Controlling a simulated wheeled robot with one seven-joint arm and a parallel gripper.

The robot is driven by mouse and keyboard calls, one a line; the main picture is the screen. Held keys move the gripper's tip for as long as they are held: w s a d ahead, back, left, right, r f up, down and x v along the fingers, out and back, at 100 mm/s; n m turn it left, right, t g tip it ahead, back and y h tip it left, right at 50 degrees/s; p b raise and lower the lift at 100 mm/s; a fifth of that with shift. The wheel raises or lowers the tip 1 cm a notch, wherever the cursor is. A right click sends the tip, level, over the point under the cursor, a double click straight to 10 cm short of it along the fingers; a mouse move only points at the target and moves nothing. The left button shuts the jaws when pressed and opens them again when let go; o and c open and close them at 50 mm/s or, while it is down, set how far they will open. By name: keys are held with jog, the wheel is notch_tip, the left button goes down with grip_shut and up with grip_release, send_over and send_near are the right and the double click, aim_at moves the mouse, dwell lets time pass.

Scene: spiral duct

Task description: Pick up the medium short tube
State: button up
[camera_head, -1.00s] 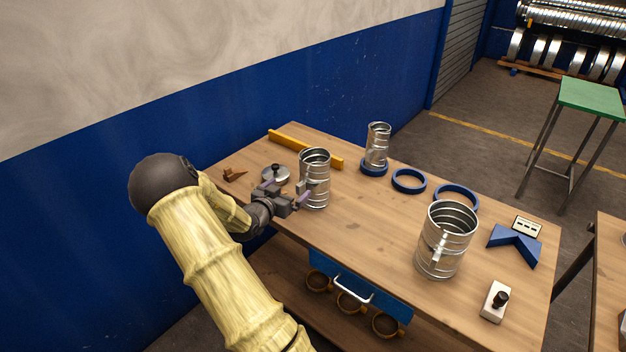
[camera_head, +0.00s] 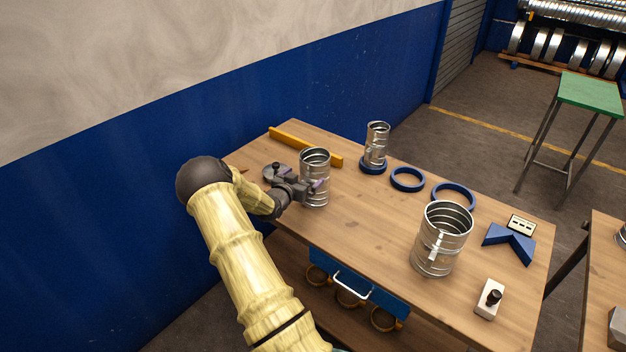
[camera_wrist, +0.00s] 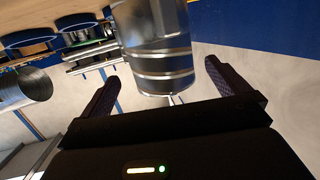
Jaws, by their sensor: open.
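The medium short tube (camera_head: 315,165) is a ribbed, shiny metal cylinder standing upright on the wooden table (camera_head: 350,220), toward its left end. My gripper (camera_head: 308,184) is open at the tube's left side, level with its lower half, and one finger shows in front of the tube. In the wrist view the tube (camera_wrist: 158,45) fills the space ahead of and between the two spread fingers of my gripper (camera_wrist: 161,75). Gaps show between the fingers and the tube. How deep the tube sits between them is hard to tell.
A smaller tube (camera_head: 376,143) stands on a blue ring near the back edge. A larger tube (camera_head: 441,240) stands at the front right. Two empty blue rings (camera_head: 407,180) (camera_head: 454,195) lie between them. A yellow bar (camera_head: 300,145) lies behind the medium tube.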

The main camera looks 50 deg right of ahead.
aim_at(307, 173)
jog(key=p+x, duration=0.2)
jog(key=x, duration=0.3)
jog(key=shift+s+p, duration=0.1)
jog(key=shift+p, duration=0.3)
jog(key=shift+f, duration=0.1)
jog(key=c, duration=1.2)
jog(key=shift+r, duration=0.2)
notch_tip(307, 173, up, 10)
jog(key=b, duration=0.3)
jog(key=shift+f+b, duration=0.1)
jog(key=shift+b, duration=0.3)
